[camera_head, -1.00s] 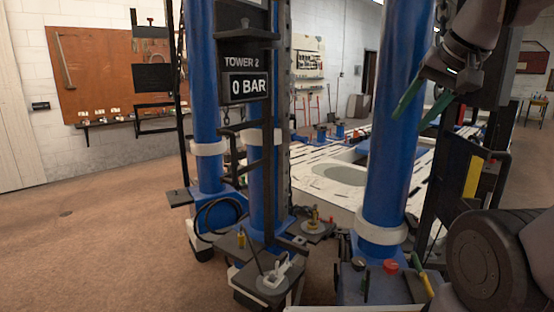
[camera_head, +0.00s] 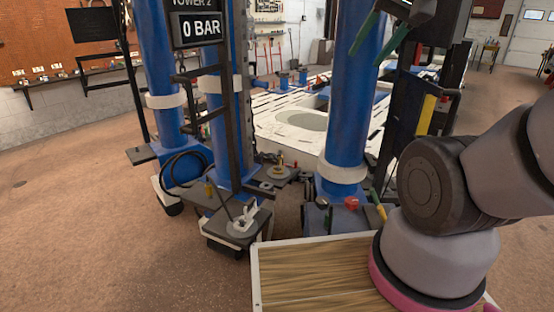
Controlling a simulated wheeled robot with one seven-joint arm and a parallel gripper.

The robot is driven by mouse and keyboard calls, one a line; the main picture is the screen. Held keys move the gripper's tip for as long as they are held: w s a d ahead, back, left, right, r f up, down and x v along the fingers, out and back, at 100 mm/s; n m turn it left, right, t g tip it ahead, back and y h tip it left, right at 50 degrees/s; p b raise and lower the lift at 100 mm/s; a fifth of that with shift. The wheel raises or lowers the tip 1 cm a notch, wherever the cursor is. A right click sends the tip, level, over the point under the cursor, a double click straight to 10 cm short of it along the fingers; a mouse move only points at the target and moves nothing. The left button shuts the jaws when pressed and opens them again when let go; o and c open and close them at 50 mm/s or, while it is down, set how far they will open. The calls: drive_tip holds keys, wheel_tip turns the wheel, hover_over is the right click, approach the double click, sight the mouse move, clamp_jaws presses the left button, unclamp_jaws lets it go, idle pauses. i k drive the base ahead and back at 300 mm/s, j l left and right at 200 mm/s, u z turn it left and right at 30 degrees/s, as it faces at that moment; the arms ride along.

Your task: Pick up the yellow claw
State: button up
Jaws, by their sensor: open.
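I cannot tell for certain which item is the yellow claw. A flat upright yellow piece (camera_head: 425,115) is on the dark tower at right. A thin yellow rod (camera_head: 379,210) leans at the blue tower's base near a red knob. Small yellow bits also show on the dark bases further left. My gripper (camera_head: 366,56) is at the top of the view, its two green fingers spread apart and pointing down left. It is empty, in front of the right blue column and apart from the yellow pieces. Its upper part is cut off by the picture edge.
Blue columns (camera_head: 345,120) with dark bases stand close ahead. A white lever piece (camera_head: 243,222) sits on a base plate. A white slatted bench (camera_head: 275,128) lies behind. Brown floor (camera_head: 75,220) is clear at left. My wood-topped body and arm fill the lower right.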

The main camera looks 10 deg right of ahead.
sight(279, 152)
drive_tip(key=j+z, duration=0.15)
drive_tip(key=j, duration=0.45)
drive_tip(key=k+j+z, duration=0.1)
drive_tip(key=j, duration=0.5)
drive_tip(key=i+j+z, duration=0.15)
drive_tip(key=j, duration=0.2)
drive_tip(key=i+j+z, duration=0.1)
drive_tip(key=j, duration=0.25)
drive_tip(key=i+j+z, duration=0.15)
drive_tip(key=j, duration=0.25)
drive_tip(key=i+j+z, duration=0.1)
drive_tip(key=j, duration=0.3)
drive_tip(key=i+j+z, duration=0.1)
drive_tip(key=i, duration=0.2)
drive_tip(key=i+j, duration=0.2)
drive_tip(key=i+l+z, duration=0.05)
drive_tip(key=i, duration=0.05)
